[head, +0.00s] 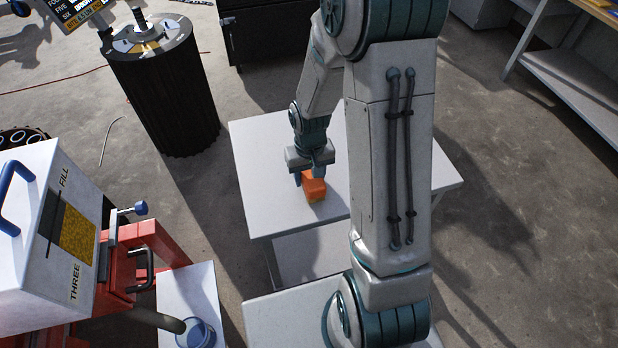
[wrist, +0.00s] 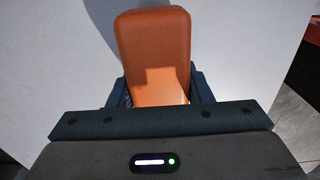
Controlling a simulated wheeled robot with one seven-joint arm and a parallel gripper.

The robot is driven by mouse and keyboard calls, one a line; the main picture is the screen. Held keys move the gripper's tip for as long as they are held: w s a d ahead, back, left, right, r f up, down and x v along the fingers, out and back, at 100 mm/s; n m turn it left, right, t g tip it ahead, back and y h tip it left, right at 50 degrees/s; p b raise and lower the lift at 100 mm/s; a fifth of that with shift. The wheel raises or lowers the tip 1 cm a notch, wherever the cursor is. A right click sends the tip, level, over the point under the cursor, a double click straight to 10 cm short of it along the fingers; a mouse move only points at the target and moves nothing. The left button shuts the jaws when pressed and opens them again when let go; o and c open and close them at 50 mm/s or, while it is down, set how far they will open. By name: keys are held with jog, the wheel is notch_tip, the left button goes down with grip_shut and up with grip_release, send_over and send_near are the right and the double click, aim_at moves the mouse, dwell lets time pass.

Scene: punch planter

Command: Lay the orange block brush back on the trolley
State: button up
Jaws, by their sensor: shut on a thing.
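The orange block brush (head: 314,187) is at the middle of the white trolley top (head: 265,150) in the head view. My gripper (head: 309,176) is above the trolley top and shut on the brush. In the wrist view the brush (wrist: 153,50) stands out from between the jaws of my gripper (wrist: 160,88), with the pale trolley surface (wrist: 60,60) behind it. I cannot tell whether the brush touches the trolley top. Part of the trolley is hidden behind my arm.
A dark ribbed drum (head: 165,90) stands at the back left. A white box marked FILL and THREE (head: 40,235) sits on a red frame at the left. A blue cup (head: 196,333) is at the bottom left. The trolley top around the brush is clear.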

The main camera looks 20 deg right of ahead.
jog(key=shift+f, duration=0.6)
jog(key=shift+f, duration=0.15)
jog(key=o, duration=0.9)
